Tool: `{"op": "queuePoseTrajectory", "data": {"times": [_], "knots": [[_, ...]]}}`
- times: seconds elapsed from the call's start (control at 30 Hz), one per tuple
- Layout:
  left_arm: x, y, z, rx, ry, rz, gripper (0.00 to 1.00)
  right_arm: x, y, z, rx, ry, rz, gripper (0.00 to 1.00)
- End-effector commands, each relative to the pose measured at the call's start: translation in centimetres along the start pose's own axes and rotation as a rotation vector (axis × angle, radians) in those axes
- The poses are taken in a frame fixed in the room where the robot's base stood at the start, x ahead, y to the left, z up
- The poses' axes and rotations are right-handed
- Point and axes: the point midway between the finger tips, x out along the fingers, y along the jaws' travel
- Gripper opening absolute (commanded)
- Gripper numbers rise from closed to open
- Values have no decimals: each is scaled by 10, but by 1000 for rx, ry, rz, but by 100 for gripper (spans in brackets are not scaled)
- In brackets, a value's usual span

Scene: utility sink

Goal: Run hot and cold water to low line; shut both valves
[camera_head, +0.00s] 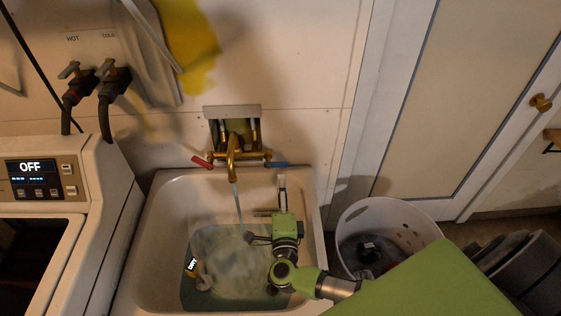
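A brass tap (234,150) is mounted on the wall above the utility sink (165,205). It has a red lever (201,162) on the left and a blue lever (279,164) on the right. A thin stream of water (238,203) falls from the spout into cloudy water (222,262) that covers the bottom of the sink. My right gripper (252,238) is over the right part of the sink, below the blue lever and apart from both levers. Its fingers are small and dark, and their opening is unclear. My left gripper is out of view.
Hot and cold wall valves (76,83) with hoses stand at upper left, above a washer (45,180) reading OFF. A white basket (384,216) with dark contents stands right of the sink.

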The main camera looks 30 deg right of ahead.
Motion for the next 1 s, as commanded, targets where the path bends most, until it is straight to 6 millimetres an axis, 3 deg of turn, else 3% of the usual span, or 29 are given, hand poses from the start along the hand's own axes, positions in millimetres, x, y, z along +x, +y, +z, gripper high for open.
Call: {"op": "queuePoseTrajectory", "data": {"times": [0.2, 0.4, 0.6, 0.9, 1.0], "knots": [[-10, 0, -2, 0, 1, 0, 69, 51, -4, -1, -3, 2, -5, 32], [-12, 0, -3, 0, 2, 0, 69, 82, -2, 0, -2, 1, -3, 32], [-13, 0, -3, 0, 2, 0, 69, 96, -1, 0, -1, 1, -1, 32], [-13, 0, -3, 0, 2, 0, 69, 97, 0, -1, 0, 1, 0, 32], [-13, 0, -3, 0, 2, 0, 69, 97, 0, -1, 0, 1, 0, 9]]}}
